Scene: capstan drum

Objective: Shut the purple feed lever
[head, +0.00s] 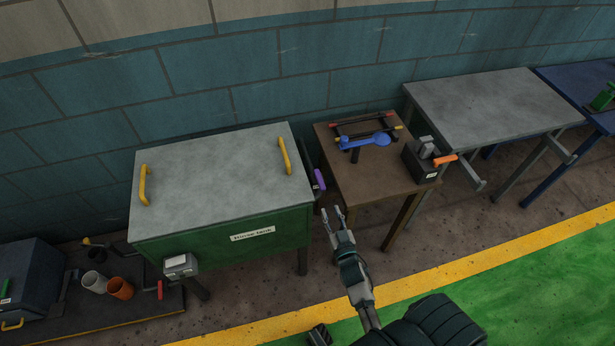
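The purple feed lever (319,180) sticks out from the right side of a green tank (215,240) with a grey lid. Its purple grip stands near upright beside the tank's right edge, and its mount is partly hidden behind that edge. My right gripper (332,212) is just below the lever in the picture, apart from it, with its two fingers spread and nothing between them.
A grey table (490,105) stands farther right. A low platform with cups (120,289) lies at left. The gap between tank and brown table is narrow.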

